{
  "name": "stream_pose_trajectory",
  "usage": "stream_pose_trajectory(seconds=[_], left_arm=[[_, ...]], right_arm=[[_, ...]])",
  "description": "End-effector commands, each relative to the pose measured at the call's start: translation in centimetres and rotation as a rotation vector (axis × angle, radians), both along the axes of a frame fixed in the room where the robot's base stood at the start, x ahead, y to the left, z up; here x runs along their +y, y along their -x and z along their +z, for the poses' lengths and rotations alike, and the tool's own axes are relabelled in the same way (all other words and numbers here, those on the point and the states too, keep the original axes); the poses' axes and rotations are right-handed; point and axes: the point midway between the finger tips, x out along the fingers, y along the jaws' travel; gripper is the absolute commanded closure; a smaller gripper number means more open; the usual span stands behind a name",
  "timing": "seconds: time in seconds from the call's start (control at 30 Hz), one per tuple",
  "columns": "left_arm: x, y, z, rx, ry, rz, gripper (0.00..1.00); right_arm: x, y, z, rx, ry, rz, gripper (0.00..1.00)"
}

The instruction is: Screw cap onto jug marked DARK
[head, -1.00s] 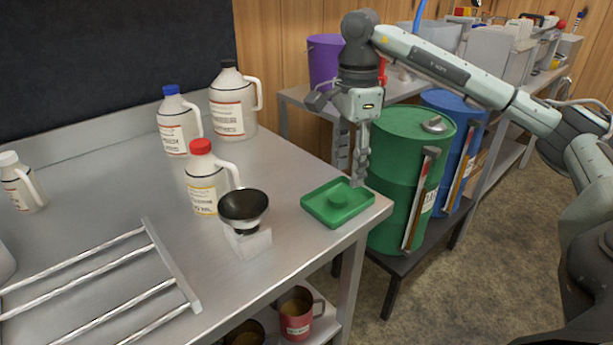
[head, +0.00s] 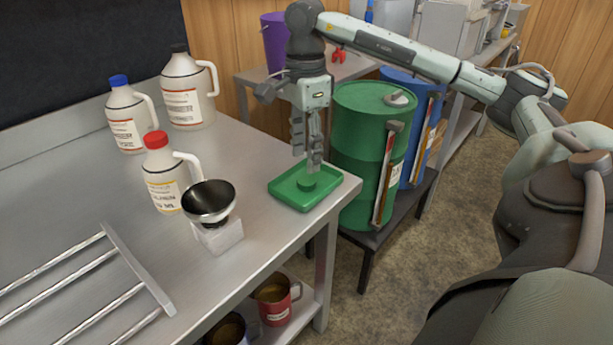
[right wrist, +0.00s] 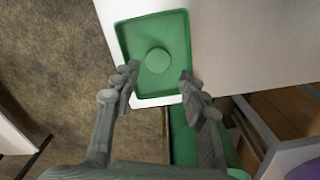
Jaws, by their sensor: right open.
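A round green cap (head: 308,183) lies in a shallow green tray (head: 284,198) at the table corner. In the right wrist view, the cap (right wrist: 158,60) sits near the middle of the tray (right wrist: 130,33). My right gripper (head: 308,163) points down just above the cap; its spread fingers (right wrist: 161,84) show open and empty, and I cannot tell whether they touch it. White jugs with red (head: 163,177), blue (head: 128,118) and black (head: 187,92) tops stand to the left. Their label words are too blurred to tell which is marked DARK. My left gripper is out of view.
A black funnel-shaped bowl (head: 209,201) on a white block stands between the red-topped jug and the tray. A metal rack (head: 134,262) lies front left. Green (head: 366,135) and blue (head: 420,92) drums stand beyond the table edge. Mugs (head: 274,300) sit on the lower shelf.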

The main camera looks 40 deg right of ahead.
Motion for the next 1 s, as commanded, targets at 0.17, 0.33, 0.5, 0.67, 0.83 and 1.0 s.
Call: stream_pose_trajectory(seconds=[0.17, 0.33, 0.5, 0.67, 0.83, 1.0], left_arm=[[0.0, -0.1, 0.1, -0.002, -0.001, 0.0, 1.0], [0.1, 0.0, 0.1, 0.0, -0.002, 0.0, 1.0], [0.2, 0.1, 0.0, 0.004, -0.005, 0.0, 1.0], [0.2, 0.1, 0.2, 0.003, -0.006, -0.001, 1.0], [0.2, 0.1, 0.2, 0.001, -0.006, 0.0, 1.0], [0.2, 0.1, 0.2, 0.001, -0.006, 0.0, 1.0]], right_arm=[[0.0, 0.1, -0.5, 0.003, 0.001, 0.0, 0.57], [0.0, 0.4, -3.1, 0.004, 0.002, -0.001, 0.57], [0.0, 0.3, -4.9, 0.001, 0.001, -0.001, 0.57], [0.0, 0.3, -5.2, -0.001, 0.0, -0.001, 0.57], [0.0, 0.3, -5.2, -0.001, 0.0, -0.001, 0.57], [0.0, 0.3, -5.2, 0.0, 0.0, -0.001, 0.7]])
